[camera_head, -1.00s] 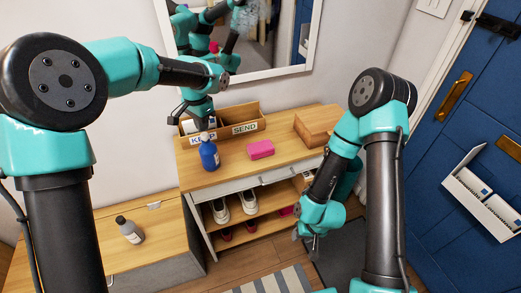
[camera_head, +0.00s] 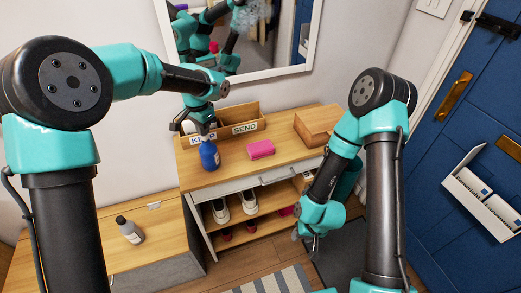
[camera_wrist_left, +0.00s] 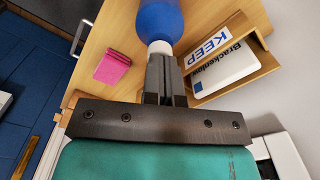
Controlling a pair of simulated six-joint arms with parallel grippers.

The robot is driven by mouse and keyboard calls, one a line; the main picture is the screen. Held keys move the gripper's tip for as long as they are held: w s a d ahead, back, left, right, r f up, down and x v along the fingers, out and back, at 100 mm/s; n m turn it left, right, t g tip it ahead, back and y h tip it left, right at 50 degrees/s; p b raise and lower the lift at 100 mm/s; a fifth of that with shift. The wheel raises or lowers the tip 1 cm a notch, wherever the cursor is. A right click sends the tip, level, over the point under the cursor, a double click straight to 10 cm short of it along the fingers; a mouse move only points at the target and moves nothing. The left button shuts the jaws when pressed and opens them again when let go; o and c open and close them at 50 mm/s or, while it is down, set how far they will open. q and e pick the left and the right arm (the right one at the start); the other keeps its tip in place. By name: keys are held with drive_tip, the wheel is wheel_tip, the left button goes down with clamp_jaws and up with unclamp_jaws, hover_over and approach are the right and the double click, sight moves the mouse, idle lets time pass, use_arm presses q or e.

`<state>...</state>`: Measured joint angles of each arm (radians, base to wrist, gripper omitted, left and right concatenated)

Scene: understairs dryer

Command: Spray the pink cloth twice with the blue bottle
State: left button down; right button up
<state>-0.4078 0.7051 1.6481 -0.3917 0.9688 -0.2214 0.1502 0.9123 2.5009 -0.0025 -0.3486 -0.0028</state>
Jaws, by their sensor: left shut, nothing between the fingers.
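The blue bottle (camera_head: 209,155) stands upright on the wooden console top, with a pale neck or cap that shows in the left wrist view (camera_wrist_left: 160,47). The pink cloth (camera_head: 261,149) lies folded flat to the right of the bottle; it also shows in the left wrist view (camera_wrist_left: 113,68). My left gripper (camera_head: 206,134) is directly above the bottle, its fingers shut together with nothing between them. The fingertips (camera_wrist_left: 162,61) are at the bottle's top; I cannot tell whether they touch it. My right gripper (camera_head: 313,241) hangs low in front of the console; its jaws are too small to read.
A wooden organiser (camera_head: 249,117) labelled KEEP and SEND stands behind the bottle. A wooden box (camera_head: 318,127) stands at the console's right end. A mirror (camera_head: 285,60) hangs above. Bare console top surrounds the cloth.

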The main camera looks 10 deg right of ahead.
use_arm(q)
drive_tip(key=shift+f, duration=0.5)
drive_tip(key=shift+r, duration=1.6)
drive_tip(key=shift+f, duration=1.5)
drive_tip(key=shift+r, duration=1.5)
drive_tip(key=shift+r, duration=0.1)
